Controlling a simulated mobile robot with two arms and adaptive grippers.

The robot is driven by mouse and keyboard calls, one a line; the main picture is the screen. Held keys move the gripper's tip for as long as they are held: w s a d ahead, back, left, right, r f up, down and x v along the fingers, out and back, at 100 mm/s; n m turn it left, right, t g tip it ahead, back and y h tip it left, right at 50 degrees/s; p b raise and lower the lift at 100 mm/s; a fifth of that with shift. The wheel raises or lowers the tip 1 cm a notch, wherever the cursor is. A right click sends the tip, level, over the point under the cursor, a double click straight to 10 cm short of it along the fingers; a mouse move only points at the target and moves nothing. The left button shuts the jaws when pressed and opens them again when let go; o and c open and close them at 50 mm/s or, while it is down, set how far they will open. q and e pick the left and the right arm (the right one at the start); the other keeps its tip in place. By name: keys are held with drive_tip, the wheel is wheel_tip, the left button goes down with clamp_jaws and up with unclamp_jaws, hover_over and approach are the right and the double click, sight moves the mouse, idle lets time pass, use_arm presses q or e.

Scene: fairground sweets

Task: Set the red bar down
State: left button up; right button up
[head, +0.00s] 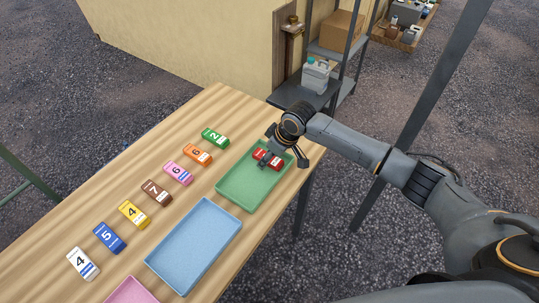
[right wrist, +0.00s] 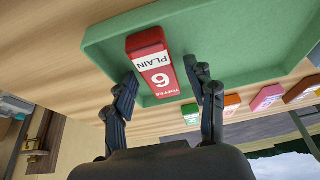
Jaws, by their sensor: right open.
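The red bar (head: 262,154) lies in the far part of the green tray (head: 238,192). In the right wrist view the red bar (right wrist: 155,66) shows a white band reading PLAIN and a large 6, on the floor of the green tray (right wrist: 225,50). My right gripper (head: 282,152) is over the tray at the bar. In the right wrist view its fingers (right wrist: 162,80) are open, one on each side of the bar's near end, with gaps showing. Part of the bar is hidden by the gripper in the head view. My left gripper is out of view.
A blue tray (head: 194,246) and a pink tray (head: 130,292) stand nearer on the wooden table (head: 60,235). Several numbered bars line the left, from green (head: 215,138) to white (head: 83,263). A grey shelf (head: 305,94) with a jug stands beyond the table.

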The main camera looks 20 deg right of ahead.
drive_tip(key=shift+r, duration=0.15)
drive_tip(key=b+v, duration=0.1)
drive_tip(key=v, duration=1.1)
